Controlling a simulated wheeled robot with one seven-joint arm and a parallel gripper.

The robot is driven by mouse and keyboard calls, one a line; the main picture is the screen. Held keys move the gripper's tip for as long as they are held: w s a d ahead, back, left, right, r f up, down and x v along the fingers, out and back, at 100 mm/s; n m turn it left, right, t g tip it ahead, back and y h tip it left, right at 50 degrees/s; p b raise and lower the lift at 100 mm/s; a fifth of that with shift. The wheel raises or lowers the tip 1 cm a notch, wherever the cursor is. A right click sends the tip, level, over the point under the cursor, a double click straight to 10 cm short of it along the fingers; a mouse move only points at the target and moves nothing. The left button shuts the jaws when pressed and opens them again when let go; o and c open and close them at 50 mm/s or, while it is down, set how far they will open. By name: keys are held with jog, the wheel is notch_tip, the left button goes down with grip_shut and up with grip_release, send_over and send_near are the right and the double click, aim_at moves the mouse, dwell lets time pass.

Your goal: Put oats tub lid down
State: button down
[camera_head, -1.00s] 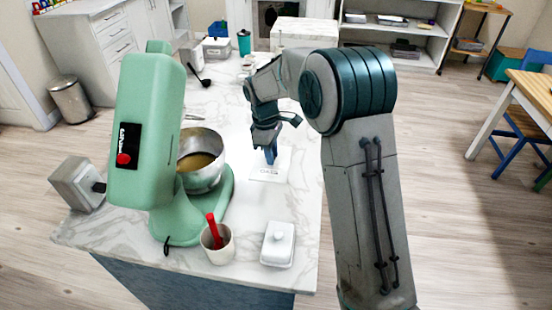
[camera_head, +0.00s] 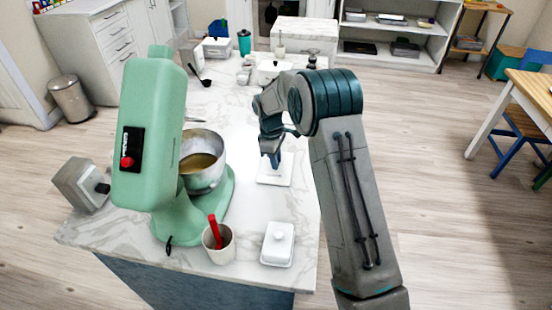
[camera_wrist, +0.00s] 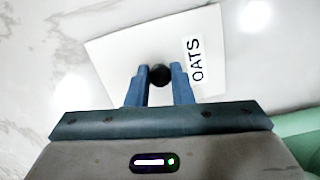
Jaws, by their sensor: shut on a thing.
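The oats tub lid is a flat white square plate (camera_wrist: 115,50) with an OATS label and a dark round knob. My gripper (camera_wrist: 158,74) is shut on that knob, one blue finger on each side. In the head view, the lid (camera_head: 283,179) is below my gripper (camera_head: 274,160), level at or just above the marble counter; whether it touches the counter I cannot tell.
A green stand mixer (camera_head: 150,130) with a metal bowl (camera_head: 205,180) stands left of the lid. A red-handled tool sits in a white cup (camera_head: 220,254) in front, beside a white butter dish (camera_head: 278,248). Bare marble (camera_head: 230,120) lies behind the lid.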

jog(key=shift+f, duration=0.1)
jog(key=shift+f, duration=0.15)
jog(key=c, duration=1.3)
grip_release()
